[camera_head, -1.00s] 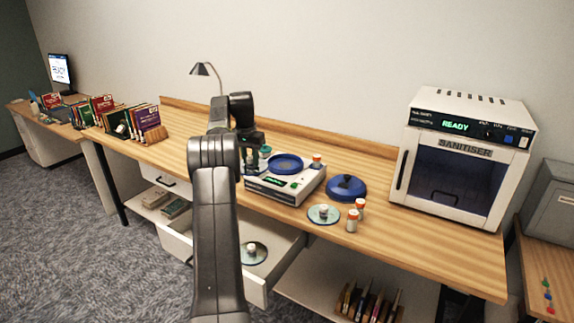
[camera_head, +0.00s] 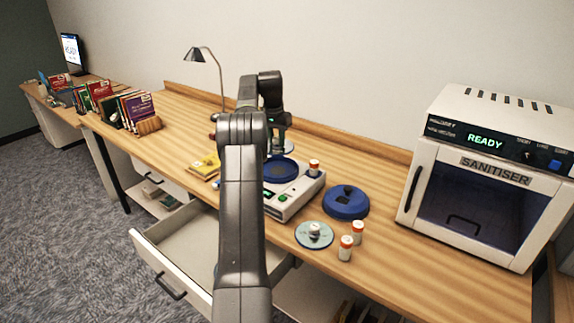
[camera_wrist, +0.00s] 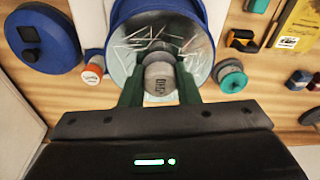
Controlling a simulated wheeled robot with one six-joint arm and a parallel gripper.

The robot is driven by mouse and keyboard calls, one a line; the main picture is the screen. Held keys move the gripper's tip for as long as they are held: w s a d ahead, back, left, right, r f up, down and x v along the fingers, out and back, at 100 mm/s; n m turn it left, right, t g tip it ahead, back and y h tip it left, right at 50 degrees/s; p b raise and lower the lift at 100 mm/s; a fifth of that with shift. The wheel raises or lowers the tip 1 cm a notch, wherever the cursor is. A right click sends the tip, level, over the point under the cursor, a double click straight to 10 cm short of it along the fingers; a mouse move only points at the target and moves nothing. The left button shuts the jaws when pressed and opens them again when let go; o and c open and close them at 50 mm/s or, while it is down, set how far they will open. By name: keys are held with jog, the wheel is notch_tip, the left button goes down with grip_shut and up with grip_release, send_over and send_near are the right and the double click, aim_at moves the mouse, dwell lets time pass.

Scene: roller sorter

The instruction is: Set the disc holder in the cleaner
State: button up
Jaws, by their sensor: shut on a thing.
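My gripper (camera_head: 281,138) is shut on the grey knob (camera_wrist: 159,80) of a disc holder. Its round, glassy disc (camera_wrist: 125,65) with pale streaks lies level below the fingers; in the head view (camera_head: 285,147) it shows just behind and above the cleaner's basin. The cleaner (camera_head: 292,204) is a white box with a round blue basin (camera_head: 281,170) and a green button. In the wrist view the blue basin (camera_wrist: 160,9) shows around and beyond the disc, partly covered by it. I cannot tell the height gap. The blue lid (camera_head: 345,203) lies on the bench to the right.
A small orange-capped bottle (camera_head: 313,168) stands at the cleaner's right edge. Another disc with a knob (camera_head: 314,235) and two bottles (camera_head: 346,247) are in front. A yellow packet (camera_head: 205,166) lies left. A drawer (camera_head: 185,248) is open below. The sanitiser (camera_head: 478,190) stands right.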

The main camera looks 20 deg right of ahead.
aim_at(278, 170)
notch_tip(278, 170, down, 10)
jog(key=shift+r+p, duration=0.1)
jog(key=shift+p, duration=0.45)
jog(key=o, duration=1)
jog(key=shift+c, duration=0.2)
jog(key=r, duration=0.8)
jog(key=s+a+r+b, duration=0.1)
jog(key=r, duration=0.3)
